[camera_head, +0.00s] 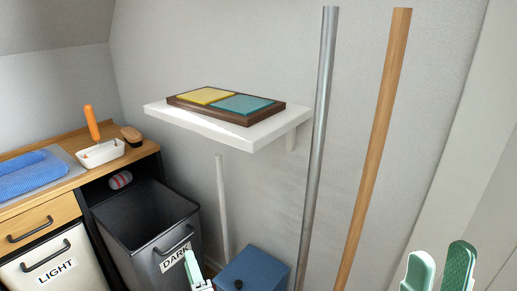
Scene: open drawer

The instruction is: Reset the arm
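My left gripper (197,272) shows at the bottom edge, in front of the lower part of the dark grey bin labelled DARK (135,240). Only a pale green and white tip of it is in view, below the bin's handle (174,241), and I cannot tell whether it touches the bin. My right gripper (438,271) is at the bottom right. Its two green fingers stand upright with a gap and nothing between them. The DARK bin is pulled out from the cabinet, its top open and its inside looking empty.
A pale LIGHT bin (52,268) and a wooden drawer (40,222) are shut at left. Blue towels (30,174) and a white tray (101,155) lie on the counter. A white shelf (235,133), metal pole (317,150), wooden pole (374,150) and blue box (262,268) stand near the wall.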

